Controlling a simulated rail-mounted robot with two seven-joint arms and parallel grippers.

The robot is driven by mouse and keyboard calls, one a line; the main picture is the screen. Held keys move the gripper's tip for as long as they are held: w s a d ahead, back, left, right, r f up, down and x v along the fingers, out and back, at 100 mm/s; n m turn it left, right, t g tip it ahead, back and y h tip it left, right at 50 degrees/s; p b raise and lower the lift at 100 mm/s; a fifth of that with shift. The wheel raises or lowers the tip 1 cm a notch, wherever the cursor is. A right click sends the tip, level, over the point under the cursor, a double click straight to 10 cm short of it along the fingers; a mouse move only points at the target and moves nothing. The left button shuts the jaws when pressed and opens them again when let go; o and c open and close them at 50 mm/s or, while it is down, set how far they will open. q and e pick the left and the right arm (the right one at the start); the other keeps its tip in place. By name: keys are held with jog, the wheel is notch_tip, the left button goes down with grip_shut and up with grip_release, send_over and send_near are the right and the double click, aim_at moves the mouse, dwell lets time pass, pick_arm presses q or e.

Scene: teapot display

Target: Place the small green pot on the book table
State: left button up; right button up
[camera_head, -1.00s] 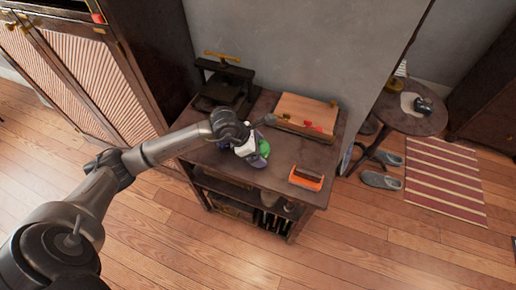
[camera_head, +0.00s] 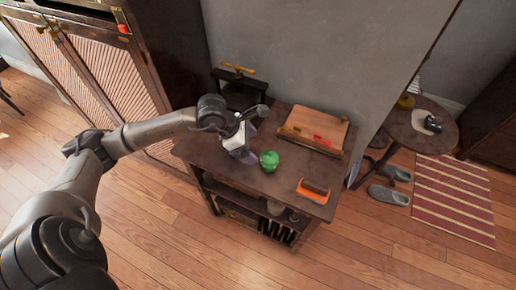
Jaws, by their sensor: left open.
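The small green pot (camera_head: 269,161) stands on the dark table (camera_head: 215,160), near the middle of its top. My left gripper (camera_head: 246,155) is open and empty, just to the left of the pot and apart from it. Its fingers are small and partly hidden by the wrist in this view. My right gripper is not in view.
A wooden board-like piece (camera_head: 315,126) with red items lies at the table's back right. An orange-edged block (camera_head: 314,191) is at the front right. A dark press (camera_head: 238,88) with a brass handle stands behind my left wrist. A round side table (camera_head: 440,140) stands farther right.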

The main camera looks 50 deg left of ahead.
pick_arm(q)
jog(key=s+d+r+n+t+h, duration=0.2)
jog(key=d+r+n+t+h, duration=0.65)
jog(key=d+n+t, duration=0.55)
jog(key=s+a+f+n+g+y, duration=0.2)
jog(key=a+f+n+y, duration=0.25)
jog(key=n+y, duration=0.5)
jog(key=s+a+f+n+g+y, duration=0.1)
jog(key=s+a+f+n+y, duration=0.15)
jog(key=f+n+y, duration=0.7)
jog(key=s+d+f+n+g+h, duration=0.3)
jog(key=s+g, duration=0.3)
jog(key=s, duration=0.2)
jog(key=s+d+f+n+g+h, duration=0.3)
jog(key=s+f+n+g, duration=0.2)
jog(key=s, duration=0.3)
jog(key=shift+s+f+n+g, duration=0.4)
jog(key=shift+n+g, duration=0.2)
jog(key=shift+g, duration=0.1)
